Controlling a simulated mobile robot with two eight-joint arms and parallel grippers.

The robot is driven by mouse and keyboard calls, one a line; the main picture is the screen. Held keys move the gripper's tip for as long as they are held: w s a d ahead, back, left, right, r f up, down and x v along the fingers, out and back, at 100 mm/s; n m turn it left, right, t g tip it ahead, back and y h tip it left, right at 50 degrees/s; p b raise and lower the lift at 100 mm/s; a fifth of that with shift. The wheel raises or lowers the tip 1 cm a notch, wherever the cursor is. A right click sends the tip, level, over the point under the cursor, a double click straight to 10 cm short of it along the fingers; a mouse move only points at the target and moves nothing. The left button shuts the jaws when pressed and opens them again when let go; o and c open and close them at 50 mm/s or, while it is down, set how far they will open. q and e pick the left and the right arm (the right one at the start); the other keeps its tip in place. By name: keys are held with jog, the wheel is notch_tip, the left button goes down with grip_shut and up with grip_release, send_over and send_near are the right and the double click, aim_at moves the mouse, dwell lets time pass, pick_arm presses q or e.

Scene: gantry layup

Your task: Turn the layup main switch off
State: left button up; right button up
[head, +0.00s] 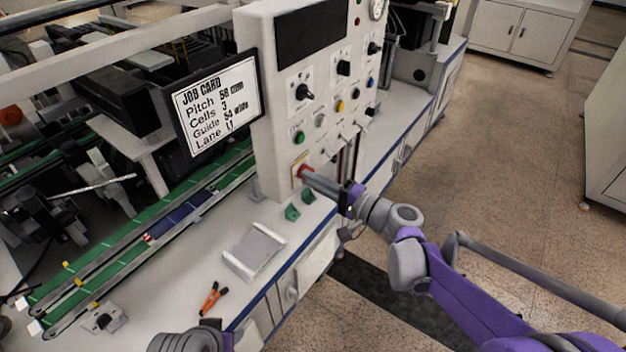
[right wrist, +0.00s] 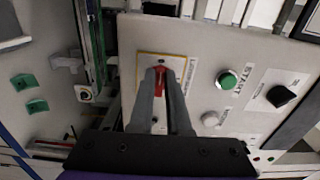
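The main switch (head: 304,171) has a red handle on a yellow-bordered plate, low on the front of the pale control panel (head: 268,150). My right gripper (head: 308,174) reaches it from the right. In the right wrist view the red handle (right wrist: 160,82) stands between the two grey fingertips (right wrist: 161,76), which look closed on it. The fingers hide much of the handle and plate, and I cannot read its position. Part of my left arm shows at the bottom edge of the head view; its fingers are out of sight.
A green START button (right wrist: 227,80) and black selector knob (right wrist: 281,95) sit beside the switch. A job card (head: 216,105) is left of the panel. Green conveyor belts (head: 120,250), a grey tray (head: 254,250) and orange-handled pliers (head: 212,298) are on the bench. Open floor lies right.

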jog(key=o, duration=0.4)
jog(key=v, duration=1.1)
jog(key=shift+b, duration=0.4)
jog(key=s+a+f+n+g+h+p, duration=0.25)
jog(key=s+f+g+h, duration=0.4)
jog(key=s, duration=0.55)
jog(key=s+d+f+n+t+h, duration=0.1)
jog(key=s+d+f+n+h, duration=0.3)
jog(key=s+d+h, duration=0.4)
jog(key=s+d+f+p, duration=0.1)
jog(key=d, duration=0.2)
jog(key=shift+s, duration=0.3)
